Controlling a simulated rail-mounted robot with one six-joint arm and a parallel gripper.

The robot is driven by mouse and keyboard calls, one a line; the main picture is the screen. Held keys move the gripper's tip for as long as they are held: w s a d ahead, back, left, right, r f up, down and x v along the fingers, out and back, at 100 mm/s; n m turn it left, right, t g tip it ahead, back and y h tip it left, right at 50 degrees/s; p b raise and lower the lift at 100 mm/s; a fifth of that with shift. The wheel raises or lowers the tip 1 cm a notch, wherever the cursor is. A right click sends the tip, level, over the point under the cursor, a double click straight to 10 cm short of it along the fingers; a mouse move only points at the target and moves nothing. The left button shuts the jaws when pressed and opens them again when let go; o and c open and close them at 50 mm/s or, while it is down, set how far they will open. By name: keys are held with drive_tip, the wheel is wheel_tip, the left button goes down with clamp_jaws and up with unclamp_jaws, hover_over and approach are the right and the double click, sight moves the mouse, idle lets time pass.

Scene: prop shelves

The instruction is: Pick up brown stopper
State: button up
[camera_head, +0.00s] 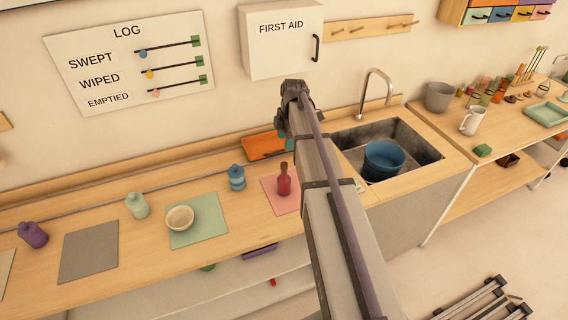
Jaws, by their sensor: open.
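I cannot single out the brown stopper for certain. Several small brown and dark pieces (511,98) lie on the right-hand bench, too small to tell apart. My arm reaches up from the lower right, and my gripper (288,108) is at its dark far end, in front of the wall and above the back of the left counter. It is open, and nothing shows in it. It is far to the left of the small brown pieces. Its fingertips are hard to make out.
The left counter (100,225) holds a dark red bottle (284,182), a blue bottle (236,178), a bowl (180,218) and an orange tray (262,146). A mug (472,121) and grey pot (439,97) stand on the right bench.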

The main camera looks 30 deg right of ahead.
sight(284, 163)
drive_tip(key=f+b, duration=0.7)
drive_tip(key=a+f+b, duration=0.1)
drive_tip(key=f+b, duration=0.3)
drive_tip(key=shift+f, duration=0.15)
drive_tip(key=shift+r, duration=0.25)
drive_tip(key=c, duration=1)
